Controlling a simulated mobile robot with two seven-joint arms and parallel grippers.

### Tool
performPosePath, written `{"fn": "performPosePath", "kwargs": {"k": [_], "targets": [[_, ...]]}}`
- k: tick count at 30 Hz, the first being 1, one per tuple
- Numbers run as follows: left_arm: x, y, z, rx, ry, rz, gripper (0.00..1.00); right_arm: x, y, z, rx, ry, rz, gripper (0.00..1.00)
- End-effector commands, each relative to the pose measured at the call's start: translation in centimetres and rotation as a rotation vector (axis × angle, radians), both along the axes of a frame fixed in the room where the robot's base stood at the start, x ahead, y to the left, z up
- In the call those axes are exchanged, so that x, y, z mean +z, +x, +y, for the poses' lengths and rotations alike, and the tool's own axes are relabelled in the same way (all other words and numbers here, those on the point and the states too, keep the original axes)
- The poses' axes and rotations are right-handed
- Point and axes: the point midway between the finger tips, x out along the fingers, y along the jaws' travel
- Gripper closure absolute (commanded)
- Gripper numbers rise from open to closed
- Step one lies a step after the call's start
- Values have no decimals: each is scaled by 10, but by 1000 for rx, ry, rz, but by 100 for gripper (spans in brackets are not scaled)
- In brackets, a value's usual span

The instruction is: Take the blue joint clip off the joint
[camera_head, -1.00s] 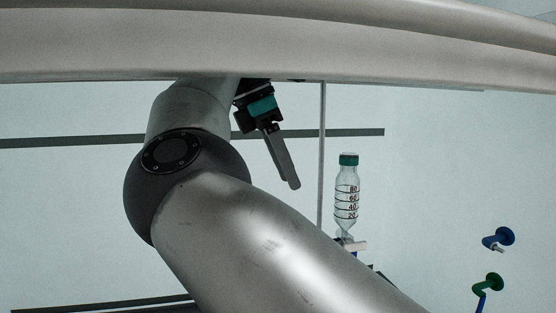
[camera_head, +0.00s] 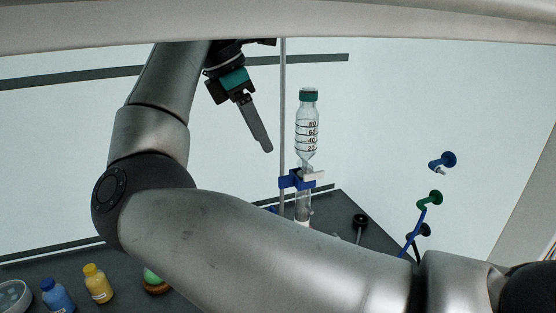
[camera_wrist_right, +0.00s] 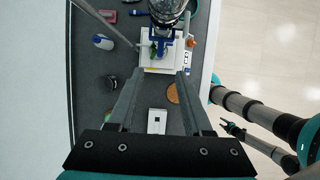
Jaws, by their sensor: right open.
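A clear graduated vessel (camera_head: 307,130) with a green cap stands upright at a thin metal rod in the head view. Just below it, a blue piece (camera_head: 297,182) sits around the narrow joint, by the rod; I cannot tell clip from clamp there. Blue also shows in the right wrist view (camera_wrist_right: 163,38), under the glass at the top. My right gripper (camera_head: 264,146) is up and left of the joint, apart from it. Its two fingers (camera_wrist_right: 155,85) are spread and empty. A small dark gripper (camera_wrist_right: 234,129), apparently my left one, shows at the right of the wrist view, too small to judge.
The thin rod (camera_head: 283,110) stands left of the vessel. Blue (camera_head: 57,297) and yellow (camera_head: 97,283) bottles stand at the front left. Blue and green valves (camera_head: 441,161) stick out at the right. A white box (camera_wrist_right: 157,121) lies below my fingers.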

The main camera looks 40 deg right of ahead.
Motion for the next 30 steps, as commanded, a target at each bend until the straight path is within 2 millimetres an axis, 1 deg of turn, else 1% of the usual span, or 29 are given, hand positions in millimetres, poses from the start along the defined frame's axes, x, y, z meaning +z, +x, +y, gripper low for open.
{"fn": "performPosePath", "kwargs": {"k": [1, 5, 10, 12, 18, 24, 30], "targets": [[2, 0, -1, 0, -1, -1, 50, -8, -2, -3, -5, 1, 7, 50], [7, 0, -1, 1, -2, 0, 50, -22, -4, -8, -4, 0, 6, 50], [8, -1, -2, 1, -2, 1, 50, -47, -7, -18, -4, -1, 7, 50], [11, -1, -2, 0, -2, 2, 50, -56, -8, -22, -3, 1, 6, 50], [17, -2, -2, 0, -2, 4, 50, -79, -10, -31, -2, 1, 6, 50], [19, -2, -1, 0, -2, 5, 50, -90, -12, -35, -1, 0, 3, 50], [19, -3, -1, 0, -2, 6, 50, -92, -11, -36, -1, 1, 2, 50]]}}
